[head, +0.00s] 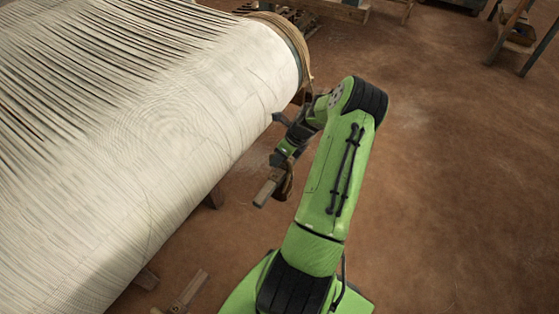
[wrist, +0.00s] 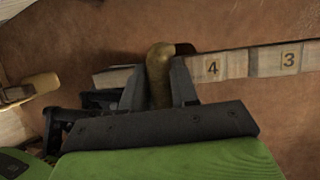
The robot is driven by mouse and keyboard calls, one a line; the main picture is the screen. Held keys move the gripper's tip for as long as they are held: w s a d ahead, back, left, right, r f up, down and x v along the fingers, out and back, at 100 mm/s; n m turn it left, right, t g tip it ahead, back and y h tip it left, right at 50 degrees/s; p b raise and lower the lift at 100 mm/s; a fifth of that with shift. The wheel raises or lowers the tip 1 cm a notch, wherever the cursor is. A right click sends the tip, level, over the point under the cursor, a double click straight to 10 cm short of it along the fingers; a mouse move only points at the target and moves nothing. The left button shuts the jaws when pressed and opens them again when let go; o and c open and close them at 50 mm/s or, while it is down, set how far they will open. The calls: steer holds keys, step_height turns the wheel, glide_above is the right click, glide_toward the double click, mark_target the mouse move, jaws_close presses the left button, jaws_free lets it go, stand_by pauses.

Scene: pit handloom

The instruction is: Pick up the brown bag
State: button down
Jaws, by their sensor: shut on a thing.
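The brown bag (wrist: 158,67) shows in the wrist view as a narrow olive-brown neck standing up between my two dark fingers. My gripper (wrist: 160,82) is shut on it. In the head view my gripper (head: 284,154) points down beside the large white warp roll, and a brown piece that looks like the bag (head: 287,184) hangs just below it. Most of the bag is hidden by my gripper and arm. I cannot tell whether it touches anything beneath.
A pale strip numbered 4 and 3 (wrist: 250,64) lies beyond the fingers. A wooden bar end (head: 265,193) sits close to the bag. The white warp roll (head: 190,120) fills the left. A wooden stand (head: 520,35) is far right; the brown floor (head: 450,180) is clear.

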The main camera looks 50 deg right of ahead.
steer(key=shift+r, duration=0.55)
steer(key=shift+s+d, duration=0.15)
steer(key=s+d+p, duration=0.1)
steer(key=s+d, duration=0.3)
steer(key=s, duration=0.3)
steer(key=s+d+p, duration=0.2)
steer(key=s+d, duration=0.3)
steer(key=s, duration=0.3)
steer(key=shift+a, duration=0.1)
